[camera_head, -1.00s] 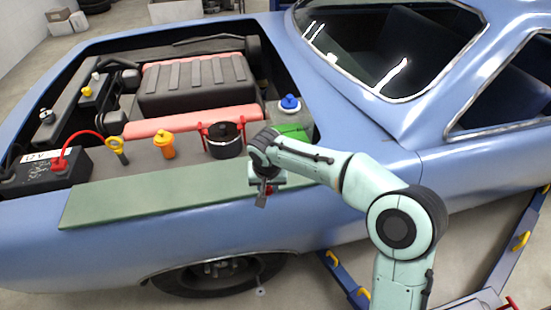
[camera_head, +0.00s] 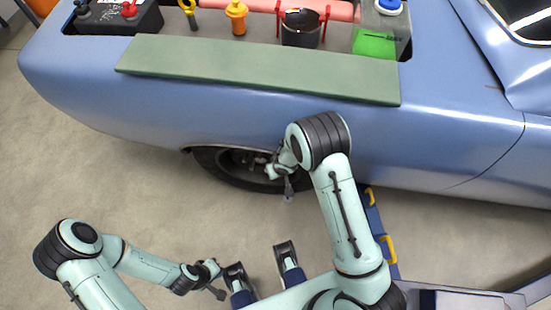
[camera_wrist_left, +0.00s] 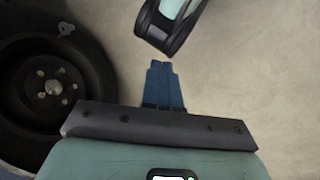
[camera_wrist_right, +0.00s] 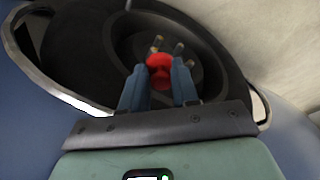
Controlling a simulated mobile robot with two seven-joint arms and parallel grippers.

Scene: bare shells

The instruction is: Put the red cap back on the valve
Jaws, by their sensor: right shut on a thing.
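The red cap (camera_wrist_right: 160,76) is between the blue fingers of my right gripper (camera_wrist_right: 158,65), which is shut on it in front of the wheel (camera_wrist_right: 185,45). In the head view my right gripper (camera_head: 287,184) is beside the car's wheel (camera_head: 222,168); the cap cannot be made out there. A small pale piece (camera_wrist_left: 66,29) shows at the tyre in the left wrist view; I cannot tell surely whether it is the valve. My left gripper (camera_head: 217,289) is low at the left, away from the wheel. Its fingers (camera_wrist_left: 165,82) are together and empty.
The blue car (camera_head: 150,100) has a green mat (camera_head: 260,70) over its fender. The engine bay above holds a battery (camera_head: 115,18), an orange cap (camera_head: 237,17) and a black pot (camera_head: 300,28). The floor at left is clear.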

